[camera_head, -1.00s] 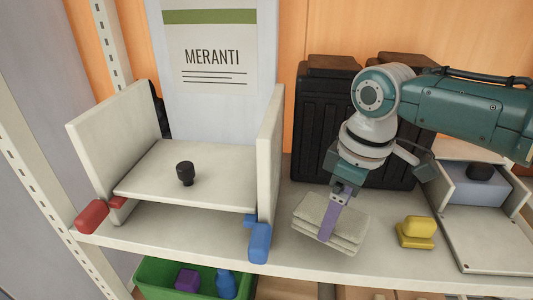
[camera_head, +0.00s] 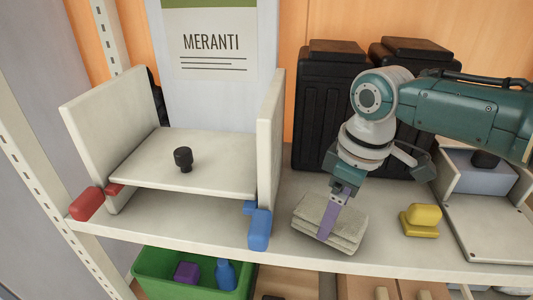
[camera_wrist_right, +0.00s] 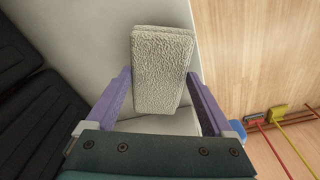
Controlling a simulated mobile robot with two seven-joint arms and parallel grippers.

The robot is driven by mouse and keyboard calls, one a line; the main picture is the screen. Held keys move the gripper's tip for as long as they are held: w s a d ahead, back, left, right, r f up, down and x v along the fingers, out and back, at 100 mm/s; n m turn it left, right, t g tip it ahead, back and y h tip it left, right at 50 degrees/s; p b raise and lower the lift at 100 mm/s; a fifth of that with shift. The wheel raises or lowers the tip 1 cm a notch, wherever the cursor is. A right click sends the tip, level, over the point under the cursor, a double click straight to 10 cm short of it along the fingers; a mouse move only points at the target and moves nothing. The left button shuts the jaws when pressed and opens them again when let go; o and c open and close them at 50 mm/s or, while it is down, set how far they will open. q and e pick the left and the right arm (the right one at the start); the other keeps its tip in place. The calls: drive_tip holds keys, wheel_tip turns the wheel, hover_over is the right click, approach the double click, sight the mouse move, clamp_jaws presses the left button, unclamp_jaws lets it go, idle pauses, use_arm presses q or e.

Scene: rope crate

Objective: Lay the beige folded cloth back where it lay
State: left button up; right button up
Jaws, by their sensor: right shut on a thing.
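The beige folded cloth (camera_head: 345,238) is a thick, layered pad at the front part of the shelf (camera_head: 384,255), right of the blue grip. My right gripper (camera_head: 331,220) reaches down from above and is shut on the cloth. In the right wrist view the cloth (camera_wrist_right: 162,65) sits between the two purple fingers of the gripper (camera_wrist_right: 166,102). I cannot tell whether its underside touches the shelf. My left gripper is not in view.
A yellow block (camera_head: 421,215) lies right of the cloth. Black cases (camera_head: 325,110) stand behind. Left is a pale open holder (camera_head: 269,150) with a black knob (camera_head: 183,158), a red grip (camera_head: 86,204) and a blue grip (camera_head: 259,230). A green bin (camera_head: 151,283) is below.

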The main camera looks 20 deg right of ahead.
drive_tip(key=shift+f+b, duration=0.35)
drive_tip(key=shift+f, duration=0.15)
drive_tip(key=o, duration=0.9)
drive_tip(key=r+p, duration=0.1)
drive_tip(key=r, duration=0.2)
drive_tip(key=r+p, duration=0.2)
drive_tip(key=r, duration=0.1)
drive_tip(key=s+r+p, duration=0.1)
drive_tip(key=r, duration=0.2)
drive_tip(key=shift+d+r+p, duration=0.1)
drive_tip(key=shift+d+p, duration=0.15)
drive_tip(key=shift+p, duration=0.15)
drive_tip(key=shift+r, duration=0.4)
